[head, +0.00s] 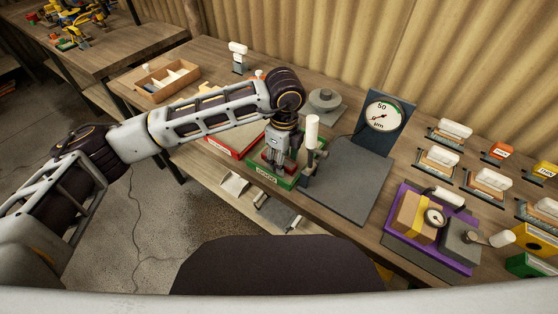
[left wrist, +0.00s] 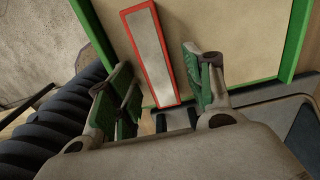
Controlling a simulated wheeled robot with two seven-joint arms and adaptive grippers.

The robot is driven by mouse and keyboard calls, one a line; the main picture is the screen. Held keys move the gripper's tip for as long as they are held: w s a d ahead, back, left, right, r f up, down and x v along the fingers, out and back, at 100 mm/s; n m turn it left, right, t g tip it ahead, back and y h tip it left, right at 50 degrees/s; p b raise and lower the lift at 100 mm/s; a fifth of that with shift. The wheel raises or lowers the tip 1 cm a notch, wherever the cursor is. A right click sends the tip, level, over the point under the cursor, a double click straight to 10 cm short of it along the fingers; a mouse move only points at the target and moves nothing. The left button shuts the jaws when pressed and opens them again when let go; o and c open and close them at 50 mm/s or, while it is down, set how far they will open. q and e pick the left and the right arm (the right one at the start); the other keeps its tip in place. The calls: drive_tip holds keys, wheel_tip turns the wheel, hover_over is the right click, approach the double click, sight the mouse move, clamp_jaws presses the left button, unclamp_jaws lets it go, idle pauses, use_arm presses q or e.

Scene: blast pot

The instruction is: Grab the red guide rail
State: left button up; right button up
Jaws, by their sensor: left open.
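The red guide rail (left wrist: 151,55) is a long, narrow bar with a red edge and a pale top face. It lies in the green-edged tray (left wrist: 97,32) with a pale floor, slightly tilted in the left wrist view. My left gripper (left wrist: 163,88) is open, with a green-padded finger on each side of the rail's near end. The gap between fingers and rail shows no clear contact. In the head view my left gripper (head: 279,163) points down over the green tray (head: 288,184) and hides most of the rail. My right gripper is not in view.
A white-topped post (head: 311,132) stands just right of my left gripper. A red tray (head: 221,147) lies to the left. A gauge (head: 384,114) stands behind a grey mat (head: 352,190). A purple fixture (head: 403,238) and several small blocks fill the right side.

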use_arm(q)
drive_tip(key=shift+c, duration=0.3)
clamp_jaws()
drive_tip(key=shift+r, duration=0.1)
wheel_tip(320, 180, up, 28)
drive_tip(key=shift+p, duration=0.35)
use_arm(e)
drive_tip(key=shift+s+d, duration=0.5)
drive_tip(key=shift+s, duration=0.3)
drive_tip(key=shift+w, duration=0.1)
use_arm(q)
drive_tip(key=shift+s, duration=0.1)
idle(0.3)
